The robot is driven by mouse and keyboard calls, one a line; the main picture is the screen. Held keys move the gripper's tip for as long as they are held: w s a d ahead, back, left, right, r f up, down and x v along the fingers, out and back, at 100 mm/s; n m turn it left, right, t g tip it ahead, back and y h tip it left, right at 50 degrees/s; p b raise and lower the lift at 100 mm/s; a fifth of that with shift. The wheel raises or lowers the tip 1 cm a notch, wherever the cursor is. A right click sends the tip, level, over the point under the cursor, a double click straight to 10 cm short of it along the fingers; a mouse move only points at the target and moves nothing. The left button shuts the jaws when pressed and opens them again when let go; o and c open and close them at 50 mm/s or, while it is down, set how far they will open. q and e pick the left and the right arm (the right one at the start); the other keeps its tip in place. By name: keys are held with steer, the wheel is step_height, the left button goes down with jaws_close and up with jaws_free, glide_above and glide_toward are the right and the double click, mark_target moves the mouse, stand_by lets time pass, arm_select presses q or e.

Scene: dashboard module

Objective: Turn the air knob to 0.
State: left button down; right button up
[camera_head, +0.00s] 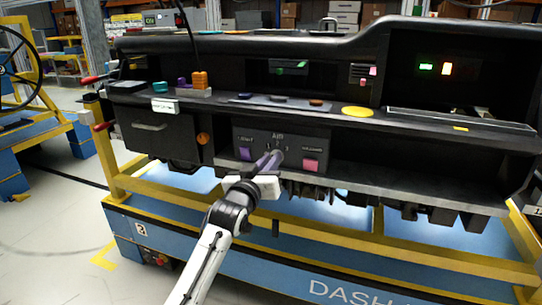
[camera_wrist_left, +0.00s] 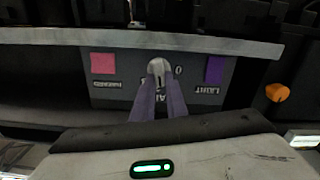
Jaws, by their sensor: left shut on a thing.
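The air knob (camera_wrist_left: 158,66) is a pale rounded knob in the middle of the dark grey control panel (camera_head: 300,137). My left gripper (camera_head: 273,158) reaches the panel from below and its purple-grey fingers are shut on the knob. In the left wrist view the panel appears upside down, and the fingers of the gripper (camera_wrist_left: 158,92) close around the knob from both sides. A digit 0 (camera_wrist_left: 179,70) shows just right of the knob there. The fingers hide part of the scale, and I cannot tell which number the knob points to. My right gripper is not in view.
A purple light button (camera_head: 246,153) and a pink hazard button (camera_head: 311,164) flank the knob. An orange knob (camera_head: 204,138) is further left. The dashboard ledge (camera_head: 420,118) overhangs the panel. A yellow rail (camera_head: 330,238) runs below in front.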

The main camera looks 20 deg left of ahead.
arm_select(q)
steer(key=shift+a+f+n+p, duration=0.15)
steer(key=shift+n+p, duration=1.05)
steer(key=shift+n, duration=1.4)
steer(key=shift+a+f+n+p, duration=0.15)
steer(key=shift+n+p, duration=1)
steer(key=shift+n, duration=1.45)
steer(key=shift+a+f+n+p, duration=0.15)
steer(key=shift+n+p, duration=1.05)
steer(key=shift+n, duration=1.4)
steer(key=c, duration=1.8)
jaws_free()
steer(key=shift+o, duration=0.2)
